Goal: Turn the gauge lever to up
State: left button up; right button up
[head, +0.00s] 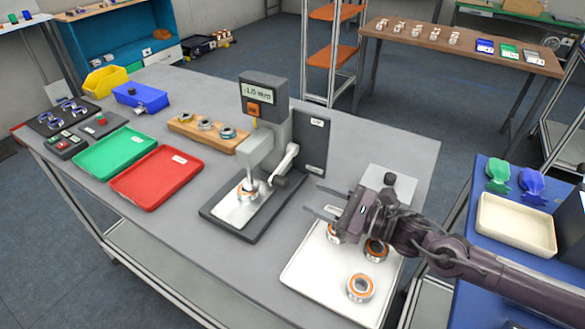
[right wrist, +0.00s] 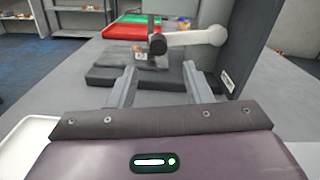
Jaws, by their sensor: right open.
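The gauge (head: 265,125) stands on a dark base near the table's middle, its display reading about 1.0 mm. Its pale lever (head: 288,157) has a dark knob (head: 279,182) at its free end, low in the head view. In the right wrist view the lever (right wrist: 200,37) lies nearly level, knob (right wrist: 157,44) to the left. A bearing ring (head: 247,189) sits under the gauge's plunger. My right gripper (head: 311,197) is open and empty, right of the knob and apart from it; its fingers (right wrist: 158,75) point toward the lever. My left gripper is not in view.
A white tray (head: 305,278) with orange-and-silver rings lies below my right gripper. A dark upright panel (head: 312,140) stands behind the lever. Red (head: 155,178) and green (head: 115,153) trays and a wooden ring holder (head: 205,135) are left of the gauge.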

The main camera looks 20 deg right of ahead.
aim_at(287, 184)
jog(key=shift+w, duration=0.2)
jog(key=shift+w+a+r, duration=0.1)
jog(key=shift+a+r, duration=0.15)
jog(key=p+x, duration=0.1)
jog(key=x, duration=0.5)
jog(key=shift+p, duration=0.4)
jog(key=shift+w+a+f, duration=0.1)
jog(key=shift+w+a, duration=0.15)
jog(key=shift+a, duration=0.25)
grip_shut()
